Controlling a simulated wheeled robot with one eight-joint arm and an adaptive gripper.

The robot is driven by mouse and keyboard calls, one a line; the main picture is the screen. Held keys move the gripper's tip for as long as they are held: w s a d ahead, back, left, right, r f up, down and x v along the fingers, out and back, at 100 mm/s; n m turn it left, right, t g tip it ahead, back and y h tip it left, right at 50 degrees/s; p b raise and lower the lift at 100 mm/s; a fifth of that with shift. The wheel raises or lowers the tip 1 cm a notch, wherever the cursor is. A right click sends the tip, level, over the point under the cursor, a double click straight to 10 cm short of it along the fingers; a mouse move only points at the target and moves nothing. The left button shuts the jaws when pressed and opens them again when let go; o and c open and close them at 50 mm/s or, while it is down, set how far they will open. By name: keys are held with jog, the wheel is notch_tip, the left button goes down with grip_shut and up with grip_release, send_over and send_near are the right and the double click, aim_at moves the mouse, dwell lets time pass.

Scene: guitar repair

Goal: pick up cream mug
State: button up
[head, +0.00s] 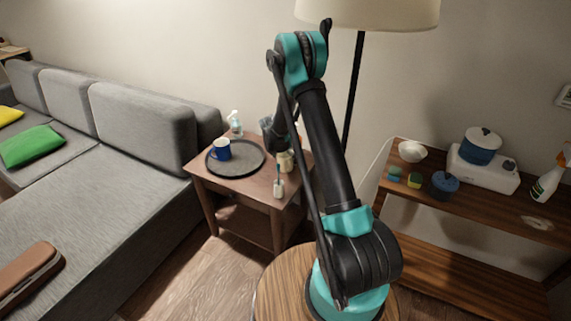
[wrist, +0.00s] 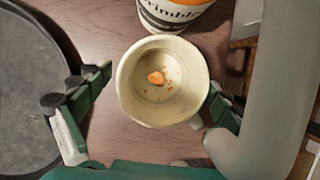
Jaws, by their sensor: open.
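The cream mug (wrist: 160,112) stands upright on the wooden side table, seen from above in the wrist view, with an orange bit and crumbs inside. It also shows in the head view (head: 286,163), partly hidden by my arm. My gripper (wrist: 160,88) is open, with one green finger on each side of the mug. The left finger is near the rim with a small gap; the right finger is close beside the mug, and whether it touches is unclear. My gripper (head: 272,138) is small and dark in the head view.
A white and orange container with lettering (wrist: 178,14) stands just behind the mug. A dark round tray (head: 250,166) with a blue mug (head: 221,149) is to the left.

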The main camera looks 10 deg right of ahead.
jog(key=shift+f, duration=0.1)
jog(key=shift+c, duration=0.4)
jog(key=c, duration=1.8)
jog(key=shift+r, duration=0.2)
jog(key=shift+r, duration=1.7)
jog(key=s+a, duration=2.2)
jog(key=shift+s+a, duration=0.15)
jog(key=shift+s, duration=0.15)
jog(key=shift+f, duration=0.1)
dwell(0.8)
